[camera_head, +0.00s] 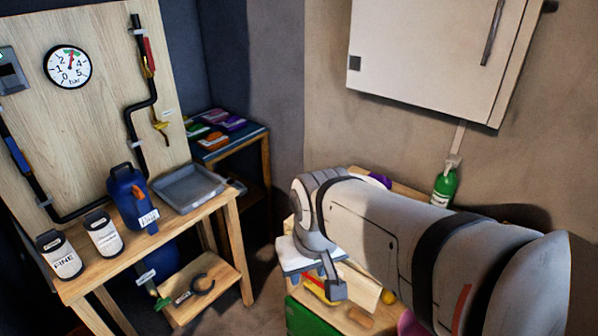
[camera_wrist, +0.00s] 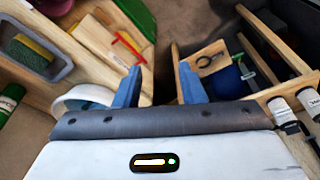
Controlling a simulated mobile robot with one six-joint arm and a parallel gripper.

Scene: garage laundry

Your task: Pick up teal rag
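Several small folded cloth-like items lie on the dark blue top of the corner shelf in the head view. I cannot tell for certain which thing is the teal rag. My gripper (camera_wrist: 160,80) is open, its two blue fingers apart with nothing between them in the wrist view. In the head view it hangs low over the wooden unit at the front, well away from the corner shelf. My arm hides much of that unit.
The workbench (camera_head: 228,196) at left holds a grey tray (camera_head: 187,190), a blue jug (camera_head: 128,196) and white containers. A wall cabinet (camera_head: 435,50) hangs at upper right, with a green bottle (camera_head: 444,188) below. A white bowl (camera_wrist: 82,98) is close beside my gripper. Floor shows between the units.

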